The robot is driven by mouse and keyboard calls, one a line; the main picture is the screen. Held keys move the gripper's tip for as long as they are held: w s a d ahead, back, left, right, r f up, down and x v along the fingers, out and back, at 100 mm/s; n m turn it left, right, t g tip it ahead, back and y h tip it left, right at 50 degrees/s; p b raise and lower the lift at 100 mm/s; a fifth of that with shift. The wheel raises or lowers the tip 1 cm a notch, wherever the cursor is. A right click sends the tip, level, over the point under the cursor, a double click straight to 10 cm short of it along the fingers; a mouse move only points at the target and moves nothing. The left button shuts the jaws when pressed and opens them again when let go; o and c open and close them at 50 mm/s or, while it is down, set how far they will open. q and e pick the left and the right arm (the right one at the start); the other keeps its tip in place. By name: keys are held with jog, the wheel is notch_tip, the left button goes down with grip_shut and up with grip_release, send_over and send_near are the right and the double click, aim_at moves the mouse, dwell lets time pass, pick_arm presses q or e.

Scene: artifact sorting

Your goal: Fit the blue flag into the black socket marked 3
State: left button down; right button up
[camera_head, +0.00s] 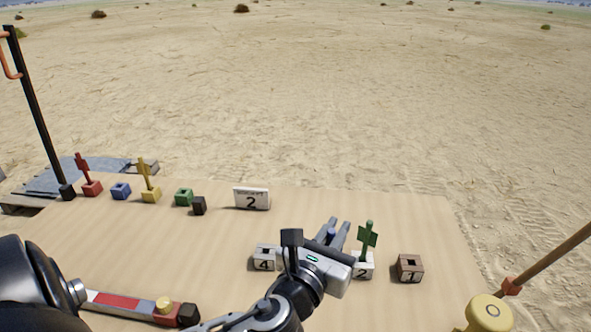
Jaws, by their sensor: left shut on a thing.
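My left gripper (338,230) reaches over the row of numbered sockets, between the sockets marked 4 and 2. It is shut on the blue flag (331,233), of which only a small blue part shows between the fingers. The rest of the flag is hidden by the gripper. No socket marked 3 shows; the gripper and wrist cover the space between 4 and 2. I cannot tell whether the flag touches a socket. My right gripper is not in view.
The grey socket marked 4 (264,258) looks empty. The white socket marked 2 (362,266) holds a green flag (367,238), close beside my gripper. The brown socket marked 1 (410,268) stands further right. Coloured holders and a sign (252,199) line the table's back.

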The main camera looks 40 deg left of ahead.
pick_arm(q)
jog(key=w+a+r+n+g+y, duration=0.2)
jog(key=w+a+r+n+y, duration=0.2)
jog(key=w+a+y, duration=0.2)
jog(key=shift+w+a, duration=0.4)
jog(key=shift+a, duration=0.85)
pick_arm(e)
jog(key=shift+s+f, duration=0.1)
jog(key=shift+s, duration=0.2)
